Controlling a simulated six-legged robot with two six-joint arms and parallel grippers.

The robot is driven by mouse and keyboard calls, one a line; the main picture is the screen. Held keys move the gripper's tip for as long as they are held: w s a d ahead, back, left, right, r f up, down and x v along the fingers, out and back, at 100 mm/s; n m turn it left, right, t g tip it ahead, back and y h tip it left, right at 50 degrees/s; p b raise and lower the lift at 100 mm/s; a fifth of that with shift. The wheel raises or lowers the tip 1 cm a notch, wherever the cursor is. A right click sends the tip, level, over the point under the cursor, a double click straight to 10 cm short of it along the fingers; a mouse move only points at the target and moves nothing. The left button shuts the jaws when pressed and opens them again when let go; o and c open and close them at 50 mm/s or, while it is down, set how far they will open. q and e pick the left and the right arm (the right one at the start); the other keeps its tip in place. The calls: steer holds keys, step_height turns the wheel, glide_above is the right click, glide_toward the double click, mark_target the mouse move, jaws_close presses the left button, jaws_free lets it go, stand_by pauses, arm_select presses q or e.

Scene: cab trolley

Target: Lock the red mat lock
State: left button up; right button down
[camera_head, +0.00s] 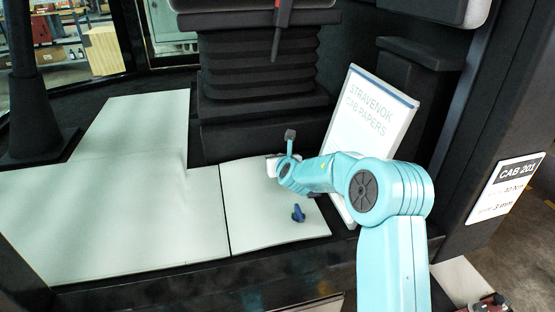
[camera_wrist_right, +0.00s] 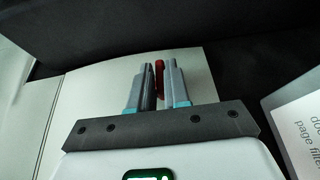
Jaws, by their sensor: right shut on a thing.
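My right gripper (camera_wrist_right: 160,72) is shut on the red mat lock (camera_wrist_right: 159,76), which shows as a narrow upright red strip between the two grey fingers in the wrist view. The fingers hide most of the lock, so I cannot tell which way it is turned. In the head view my right arm reaches over the far part of the small right-hand mat (camera_head: 265,228), and its wrist hides the red lock and fingertips. A blue mat lock (camera_head: 298,213) stands on the same mat, nearer to me. My left gripper is not in view.
A large pale mat (camera_head: 110,220) lies to the left. The "STRAVENOK CAB PAPERS" board (camera_head: 372,120) leans just right of my wrist.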

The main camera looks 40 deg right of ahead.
steer(key=shift+a+r+m+h+p, duration=0.15)
steer(key=shift+m+h+p, duration=0.15)
steer(key=shift+p, duration=0.25)
steer(key=m+g+h+p, duration=0.1)
steer(key=p, duration=0.1)
steer(key=m+g+h+p, duration=0.1)
steer(key=shift+w+a+m+g+h+p, duration=0.15)
steer(key=shift+w+m+g+h+p, duration=0.15)
steer(key=shift+m+p, duration=0.1)
steer(key=shift+m+g+h+p, duration=0.55)
steer(key=shift+m+g+h, duration=0.15)
steer(key=shift+m, duration=0.2)
steer(key=m+g+h+p, duration=0.1)
steer(key=m+g, duration=0.1)
steer(key=m+g+p, duration=0.1)
steer(key=shift+w+a+m+g+h, duration=0.1)
steer(key=shift+w+m+g+h, duration=0.1)
steer(key=shift+m+g+h, duration=0.2)
steer(key=shift+w+m+g, duration=0.1)
steer(key=shift+m+g, duration=1.1)
steer(key=shift+g, duration=0.3)
steer(key=shift+m+g+h+p, duration=0.3)
steer(key=shift+m+g, duration=0.1)
steer(key=shift+g, duration=0.1)
steer(key=c, duration=1.2)
jaws_free()
